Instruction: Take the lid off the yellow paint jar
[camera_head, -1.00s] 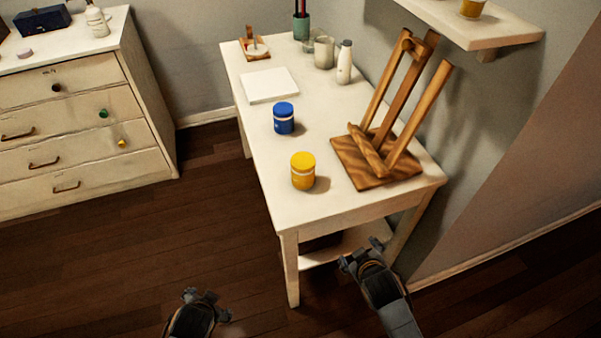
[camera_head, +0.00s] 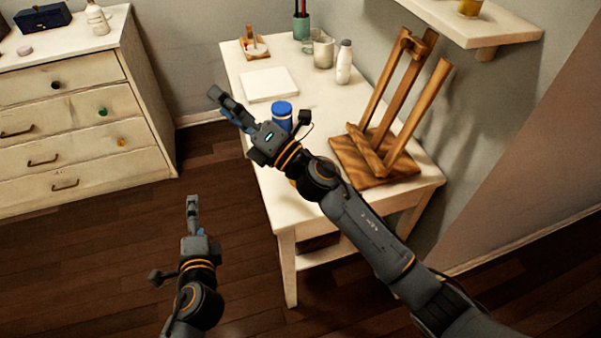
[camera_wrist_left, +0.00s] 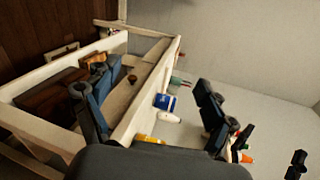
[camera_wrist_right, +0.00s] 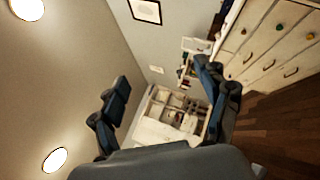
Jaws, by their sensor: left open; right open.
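The yellow paint jar is almost hidden behind my right arm in the head view; only a sliver of yellow (camera_head: 293,183) shows beside the arm. In the left wrist view a yellow jar (camera_wrist_left: 150,139) shows in part at the edge of my gripper's body. My left gripper (camera_head: 193,208) is open and empty over the floor, left of the table. The two fingers stand wide apart in the left wrist view (camera_wrist_left: 150,112).
The white table (camera_head: 262,195) holds a wooden easel (camera_head: 375,165), a white square panel (camera_head: 269,84), a white bottle (camera_head: 344,62) and mugs. A shelf (camera_head: 462,30) hangs at upper right. A drawer chest (camera_head: 75,110) stands at left, with open floor between.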

